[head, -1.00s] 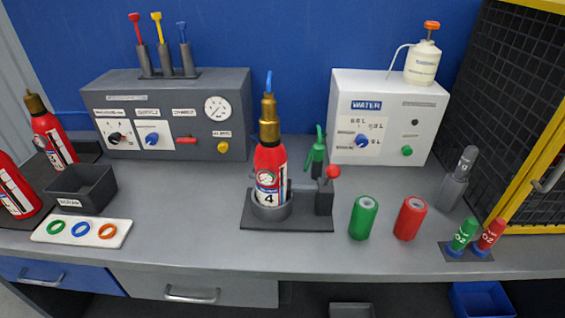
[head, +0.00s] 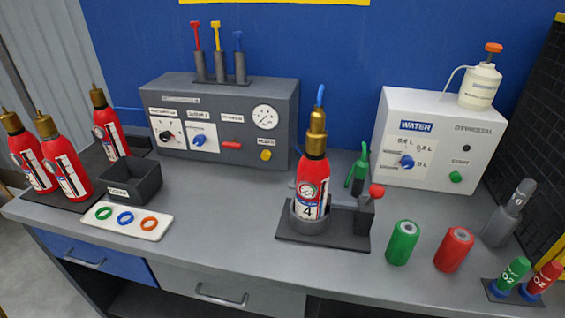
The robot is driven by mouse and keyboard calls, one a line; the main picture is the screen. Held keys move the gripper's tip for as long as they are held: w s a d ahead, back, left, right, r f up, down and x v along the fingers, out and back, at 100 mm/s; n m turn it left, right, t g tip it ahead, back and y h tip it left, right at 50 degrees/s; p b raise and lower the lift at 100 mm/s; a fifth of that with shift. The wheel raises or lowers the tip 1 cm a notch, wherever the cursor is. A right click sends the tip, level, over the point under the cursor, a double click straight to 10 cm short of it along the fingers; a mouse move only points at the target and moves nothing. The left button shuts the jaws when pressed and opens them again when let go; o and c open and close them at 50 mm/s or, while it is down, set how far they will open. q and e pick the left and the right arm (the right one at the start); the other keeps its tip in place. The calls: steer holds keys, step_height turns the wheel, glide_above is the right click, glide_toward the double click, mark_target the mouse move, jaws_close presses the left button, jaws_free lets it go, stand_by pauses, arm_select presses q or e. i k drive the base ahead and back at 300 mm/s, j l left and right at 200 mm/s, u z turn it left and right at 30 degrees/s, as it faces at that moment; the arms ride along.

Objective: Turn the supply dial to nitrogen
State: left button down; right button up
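The grey supply panel (head: 222,120) stands at the back left of the bench. It carries a black dial (head: 165,136) on a white plate at its left end, and a blue knob (head: 199,140) on a second white plate beside it. The labels above both are too small to read, so I cannot tell which is the supply dial or where it points. The panel also has a red lever (head: 232,146), a yellow button (head: 266,155) and a round gauge (head: 265,117). Neither of my grippers shows in the head view.
A red extinguisher (head: 312,185) numbered 4 stands in a holder before the panel's right end. Several red extinguishers (head: 72,177) and a dark bin (head: 131,183) stand at left. The white water box (head: 436,137) is at right. Bench space directly before the panel is mostly clear.

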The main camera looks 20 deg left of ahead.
mark_target(199, 140)
steer(key=u, duration=1.4)
